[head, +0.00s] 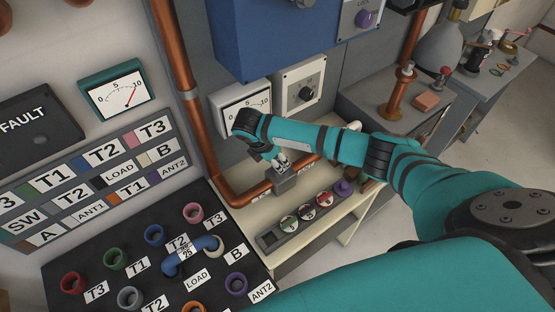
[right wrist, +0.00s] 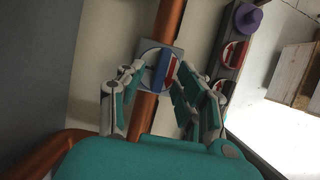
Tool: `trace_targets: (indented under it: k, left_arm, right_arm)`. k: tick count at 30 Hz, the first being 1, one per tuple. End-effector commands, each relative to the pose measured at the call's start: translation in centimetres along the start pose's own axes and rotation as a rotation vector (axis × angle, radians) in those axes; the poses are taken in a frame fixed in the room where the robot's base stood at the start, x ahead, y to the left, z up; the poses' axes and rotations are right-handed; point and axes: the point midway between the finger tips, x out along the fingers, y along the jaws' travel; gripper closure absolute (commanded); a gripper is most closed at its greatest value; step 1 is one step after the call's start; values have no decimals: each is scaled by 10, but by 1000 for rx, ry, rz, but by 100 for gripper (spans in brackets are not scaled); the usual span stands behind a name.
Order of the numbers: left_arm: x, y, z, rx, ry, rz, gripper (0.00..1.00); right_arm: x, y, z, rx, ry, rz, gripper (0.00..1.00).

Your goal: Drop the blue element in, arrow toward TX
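The blue element (right wrist: 157,70) shows in the right wrist view as a round face with a raised blue bar and a red mark beside it. It sits at the grey block (head: 286,180) on the copper line; I cannot tell how deep it is. In the head view it is mostly hidden by my right gripper (head: 281,161). In the right wrist view that gripper (right wrist: 160,82) has its fingers spread on both sides of the blue bar, with a gap visible. The arrow's direction and the TX lettering are not readable. My left gripper is not in view.
An element holder (head: 265,240) with an empty slot at its near end and several coloured elements stands on the bench (head: 355,212). A copper pipe (head: 184,80) runs down the wall. A black patch panel (head: 70,260) with coloured sockets and a blue link (head: 190,252) is at lower left.

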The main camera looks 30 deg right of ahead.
Motion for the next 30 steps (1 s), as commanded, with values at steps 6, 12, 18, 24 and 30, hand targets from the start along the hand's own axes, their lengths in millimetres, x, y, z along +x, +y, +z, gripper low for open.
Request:
trace_targets:
  k: [6, 12, 18, 24, 30]
  left_arm:
    - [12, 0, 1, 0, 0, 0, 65]
    - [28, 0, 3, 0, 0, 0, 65]
    - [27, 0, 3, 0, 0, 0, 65]
    - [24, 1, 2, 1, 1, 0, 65]
    - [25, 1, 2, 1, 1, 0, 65]
  right_arm:
    - [-27, 1, -1, -1, 1, 6, 65]
    - [-71, 2, -2, -1, 2, 7, 65]
    - [-110, 2, 2, 1, -2, 5, 65]
    - [-122, 1, 1, 0, -1, 2, 65]
    - [-121, 0, 1, 1, 0, 1, 65]
